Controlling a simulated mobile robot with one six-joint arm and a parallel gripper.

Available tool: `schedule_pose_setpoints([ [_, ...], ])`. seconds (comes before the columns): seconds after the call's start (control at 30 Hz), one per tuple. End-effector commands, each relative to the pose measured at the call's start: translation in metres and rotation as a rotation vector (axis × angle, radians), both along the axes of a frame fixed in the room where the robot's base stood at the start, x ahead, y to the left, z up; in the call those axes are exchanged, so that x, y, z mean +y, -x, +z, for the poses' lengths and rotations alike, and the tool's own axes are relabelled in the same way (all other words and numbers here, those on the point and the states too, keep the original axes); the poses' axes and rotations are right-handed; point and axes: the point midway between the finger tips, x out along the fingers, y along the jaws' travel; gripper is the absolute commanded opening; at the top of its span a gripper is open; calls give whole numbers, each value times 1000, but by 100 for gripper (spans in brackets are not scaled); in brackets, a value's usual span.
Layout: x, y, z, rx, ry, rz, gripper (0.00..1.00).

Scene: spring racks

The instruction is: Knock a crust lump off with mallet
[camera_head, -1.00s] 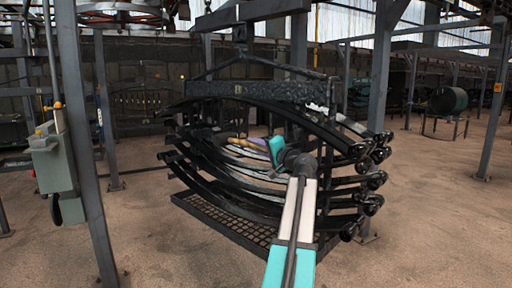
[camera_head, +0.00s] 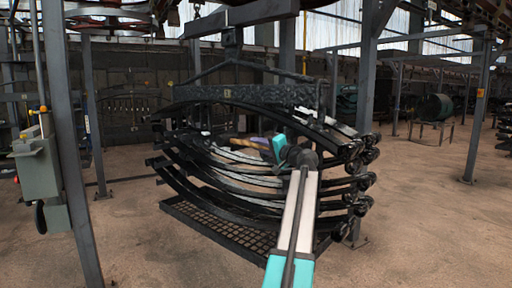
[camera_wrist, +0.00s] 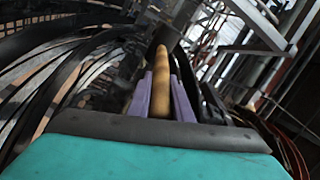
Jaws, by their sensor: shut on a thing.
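My gripper (camera_wrist: 161,97) has purple fingers shut on the wooden handle of the mallet (camera_wrist: 166,82), which points away from the wrist. The mallet's head is hard to make out; a dark shape lies at the far end of the handle. In the head view the mallet handle (camera_head: 238,142) shows as a tan bar left of the purple fingers (camera_head: 259,140), in front of the rack of curved black leaf springs (camera_head: 195,180). Pale patches show on some springs, but I cannot tell a separate crust lump. Whether the mallet touches a spring is unclear.
The springs hang under a dark, rough-surfaced beam (camera_head: 245,94), above a grid tray (camera_head: 215,232) on the floor. A grey post (camera_head: 70,150) with a control box (camera_head: 37,168) stands at left. A dark drum (camera_head: 433,108) is at back right.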

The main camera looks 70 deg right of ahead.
Motion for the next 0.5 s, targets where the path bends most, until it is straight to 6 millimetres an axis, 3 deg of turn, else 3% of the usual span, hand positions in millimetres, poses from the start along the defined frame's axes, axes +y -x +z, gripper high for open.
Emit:
schedule_pose_setpoints([
  [0.03, -7, 3, 8, -12, -2, -15, 0],
  [0.23, -6, 3, 9, -14, -2, -14, 0],
  [0.5, 15, -4, 9, -13, 0, -13, 0],
])
